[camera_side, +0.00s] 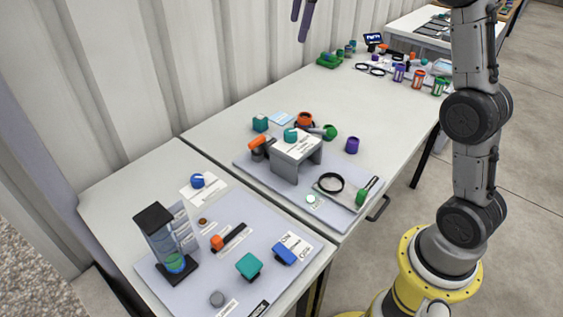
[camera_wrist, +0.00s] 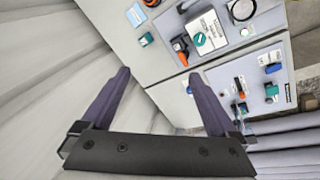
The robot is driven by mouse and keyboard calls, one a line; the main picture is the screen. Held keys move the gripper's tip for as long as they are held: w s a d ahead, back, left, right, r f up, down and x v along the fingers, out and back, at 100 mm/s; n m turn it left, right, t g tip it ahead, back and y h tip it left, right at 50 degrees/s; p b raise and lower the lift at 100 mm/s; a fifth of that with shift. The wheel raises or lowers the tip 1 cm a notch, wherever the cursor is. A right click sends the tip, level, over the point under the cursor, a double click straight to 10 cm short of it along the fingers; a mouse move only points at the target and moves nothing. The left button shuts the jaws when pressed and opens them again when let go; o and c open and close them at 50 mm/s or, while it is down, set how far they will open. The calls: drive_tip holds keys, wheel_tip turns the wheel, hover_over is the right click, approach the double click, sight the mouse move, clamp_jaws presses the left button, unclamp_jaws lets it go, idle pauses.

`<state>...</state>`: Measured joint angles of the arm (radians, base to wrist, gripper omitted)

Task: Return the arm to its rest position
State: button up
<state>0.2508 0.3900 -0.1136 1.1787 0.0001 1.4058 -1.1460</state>
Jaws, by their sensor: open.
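My gripper (camera_side: 304,16) shows at the top edge of the side view, with two dark fingers pointing down. It is high above the tables and well apart from everything on them. In the wrist view the two fingers of my gripper (camera_wrist: 165,98) are spread wide with nothing between them. My arm stands upright at the right of the side view on a yellow base. The upper arm and wrist are out of the side view.
The front table holds a board (camera_side: 205,270) with a clear cylinder stand (camera_side: 162,240) and several coloured knobs. Behind it, another board (camera_side: 250,172) carries a grey bridge block (camera_side: 291,157). Small items stand farther back. A corrugated wall (camera_side: 130,70) runs along the left.

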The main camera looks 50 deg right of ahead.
drive_tip(key=s+a+r+m+t, duration=0.1)
drive_tip(key=s+a, duration=0.4)
drive_tip(key=s, duration=0.4)
drive_tip(key=s+a+r+m+t, duration=0.1)
drive_tip(key=s+a+r, duration=0.1)
drive_tip(key=s+a, duration=0.5)
drive_tip(key=s+f+m, duration=0.8)
drive_tip(key=s+f, duration=0.7)
drive_tip(key=shift+s+a+y, duration=0.15)
drive_tip(key=shift+s+y, duration=0.1)
drive_tip(key=shift+y, duration=0.15)
